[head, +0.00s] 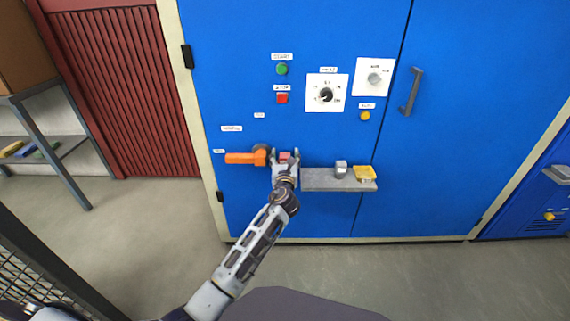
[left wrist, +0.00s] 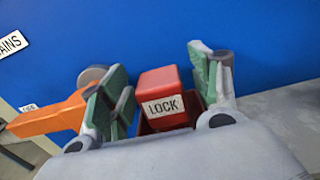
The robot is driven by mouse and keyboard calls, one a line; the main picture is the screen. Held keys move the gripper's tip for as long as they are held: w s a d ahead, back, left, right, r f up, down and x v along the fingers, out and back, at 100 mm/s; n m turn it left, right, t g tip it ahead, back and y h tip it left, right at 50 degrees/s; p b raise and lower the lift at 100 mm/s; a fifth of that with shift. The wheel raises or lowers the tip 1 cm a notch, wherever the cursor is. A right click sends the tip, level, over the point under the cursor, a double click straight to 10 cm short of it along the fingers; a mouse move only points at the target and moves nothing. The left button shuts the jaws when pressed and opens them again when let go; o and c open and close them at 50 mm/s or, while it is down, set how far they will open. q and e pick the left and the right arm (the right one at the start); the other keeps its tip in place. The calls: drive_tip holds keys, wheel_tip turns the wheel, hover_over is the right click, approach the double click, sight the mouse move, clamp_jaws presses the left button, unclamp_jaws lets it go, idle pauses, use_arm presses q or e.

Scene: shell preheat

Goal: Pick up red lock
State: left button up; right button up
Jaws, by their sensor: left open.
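The red lock (left wrist: 160,85) is a small red block with a white LOCK label. It shows between the two fingers of my left gripper (left wrist: 160,95) in the left wrist view, with a gap beside it on each side. In the head view the red lock (head: 285,156) shows as a small red patch between the fingers of my left gripper (head: 286,155). The gripper is open around it, at the left end of the grey shelf (head: 315,180). My right gripper is not in view.
An orange handle (head: 240,158) on the blue cabinet (head: 230,70) is close to the left of my gripper. A silver-grey item (head: 341,168) and a yellow item (head: 364,172) are on the shelf to the right. Buttons and dials are above.

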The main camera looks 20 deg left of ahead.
use_arm(q)
drive_tip(key=shift+c, duration=0.5)
drive_tip(key=c, duration=1.1)
drive_tip(key=shift+r, duration=0.15)
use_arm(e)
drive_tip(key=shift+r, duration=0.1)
use_arm(q)
drive_tip(key=shift+r+p, duration=0.3)
drive_tip(key=shift+r, duration=0.1)
wheel_tip(320, 180, up, 7)
drive_tip(key=p, duration=0.3)
drive_tip(key=shift+f+p, duration=0.1)
drive_tip(key=shift+p, duration=0.3)
drive_tip(key=shift+r+p, duration=0.45)
drive_tip(key=shift+r, duration=0.6)
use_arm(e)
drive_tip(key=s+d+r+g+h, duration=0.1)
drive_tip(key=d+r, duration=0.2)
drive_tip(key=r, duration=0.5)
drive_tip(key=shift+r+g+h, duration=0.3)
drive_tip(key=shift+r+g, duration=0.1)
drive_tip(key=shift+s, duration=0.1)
